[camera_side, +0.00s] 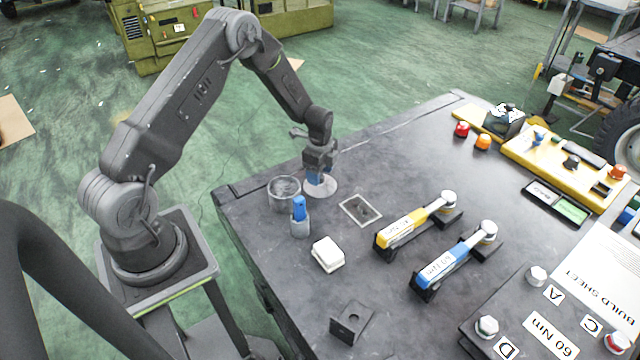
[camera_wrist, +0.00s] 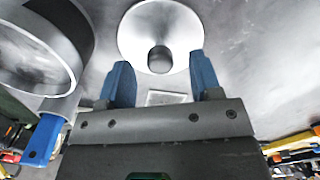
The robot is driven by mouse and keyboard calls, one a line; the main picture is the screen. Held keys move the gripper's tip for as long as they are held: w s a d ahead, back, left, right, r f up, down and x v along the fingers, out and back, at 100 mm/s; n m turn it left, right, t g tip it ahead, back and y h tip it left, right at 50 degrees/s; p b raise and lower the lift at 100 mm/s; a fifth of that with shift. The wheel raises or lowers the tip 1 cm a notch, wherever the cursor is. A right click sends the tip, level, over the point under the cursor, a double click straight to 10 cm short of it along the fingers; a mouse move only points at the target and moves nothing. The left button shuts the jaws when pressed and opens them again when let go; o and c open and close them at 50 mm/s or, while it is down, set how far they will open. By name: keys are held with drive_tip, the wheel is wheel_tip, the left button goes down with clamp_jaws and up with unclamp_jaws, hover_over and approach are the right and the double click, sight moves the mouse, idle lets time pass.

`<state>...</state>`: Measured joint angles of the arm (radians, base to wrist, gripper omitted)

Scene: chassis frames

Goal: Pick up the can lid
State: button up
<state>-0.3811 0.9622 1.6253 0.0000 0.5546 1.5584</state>
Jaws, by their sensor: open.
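The can lid (camera_side: 325,190) is a pale round disc lying on the dark table beside an open metal can. In the wrist view the lid (camera_wrist: 185,32) shows a dark knob (camera_wrist: 159,60) at its lower middle. My gripper (camera_side: 315,179) is low over the lid, pointing down, with its blue fingers hiding part of it in the side view. In the wrist view my gripper (camera_wrist: 160,68) is open, with a blue finger on either side of the knob and apart from it. Whether the fingertips reach down to knob height is hard to tell.
The metal can (camera_side: 284,196) stands just left of the lid. A blue-topped grey item (camera_side: 299,215) is in front of it. A framed plate (camera_side: 361,210), a white block (camera_side: 327,254) and yellow (camera_side: 405,230) and blue (camera_side: 446,265) torque wrenches lie nearby.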

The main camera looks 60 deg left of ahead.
wheel_tip(320, 180, down, 2)
drive_tip(key=shift+f, duration=0.1)
drive_tip(key=c, duration=1)
